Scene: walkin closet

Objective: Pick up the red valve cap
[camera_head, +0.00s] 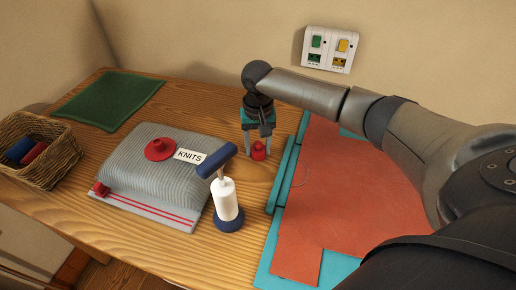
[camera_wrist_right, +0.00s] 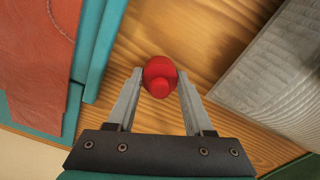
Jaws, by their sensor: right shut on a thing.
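The red valve cap (camera_head: 258,150) is a small red knobbed piece at the wooden table, between the grey knit bag and the teal-edged mat. My right gripper (camera_head: 260,148) points down over it, with its fingers on either side. In the right wrist view the cap (camera_wrist_right: 159,76) sits between the two fingertips of the gripper (camera_wrist_right: 159,80), which are shut on it. Whether the cap touches the table or hangs just above it, I cannot tell. My left gripper is not in view.
A grey bag labelled KNITS (camera_head: 155,165) with a red round valve (camera_head: 160,149) lies left. A white and blue hand pump (camera_head: 226,200) stands in front. A wicker basket (camera_head: 60,150), green cloth (camera_head: 110,98) and red sheet (camera_head: 345,205) on teal lie around. A switch panel (camera_head: 328,49) is on the wall.

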